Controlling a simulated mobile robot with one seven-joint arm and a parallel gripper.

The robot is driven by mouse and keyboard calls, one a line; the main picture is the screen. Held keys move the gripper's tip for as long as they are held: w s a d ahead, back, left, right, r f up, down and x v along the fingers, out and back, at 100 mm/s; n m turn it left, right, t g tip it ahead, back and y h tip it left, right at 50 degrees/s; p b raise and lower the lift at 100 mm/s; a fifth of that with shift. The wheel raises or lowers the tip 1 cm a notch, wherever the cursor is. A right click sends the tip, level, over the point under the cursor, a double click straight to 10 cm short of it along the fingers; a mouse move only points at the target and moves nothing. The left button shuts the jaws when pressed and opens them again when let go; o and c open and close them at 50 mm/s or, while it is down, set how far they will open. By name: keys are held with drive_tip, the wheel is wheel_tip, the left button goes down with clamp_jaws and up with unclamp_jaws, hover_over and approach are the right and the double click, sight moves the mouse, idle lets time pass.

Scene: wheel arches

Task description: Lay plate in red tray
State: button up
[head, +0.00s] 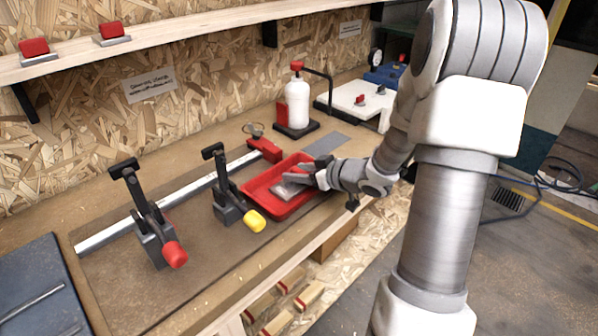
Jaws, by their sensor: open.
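The red tray (262,193) lies on the workbench near its front edge, in the middle of the head view. A small grey metal plate (287,190) is inside the tray, lying on or close to its floor. My gripper (298,180) is over the tray, coming in from the right, with its fingers open just above and beside the plate. The gripper hides the right part of the tray and some of the plate. I cannot tell whether a finger touches the plate.
Two black toggle clamps, one with a red tip (175,254) and one with a yellow tip (254,221), stand left of the tray. A metal rail (190,197) runs behind them. A white bottle (297,103) stands behind the tray. A grey strip (326,145) lies nearby.

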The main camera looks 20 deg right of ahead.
drive_tip(key=shift+r, duration=0.25)
drive_tip(key=p+v, duration=0.3)
drive_tip(key=v, duration=0.9)
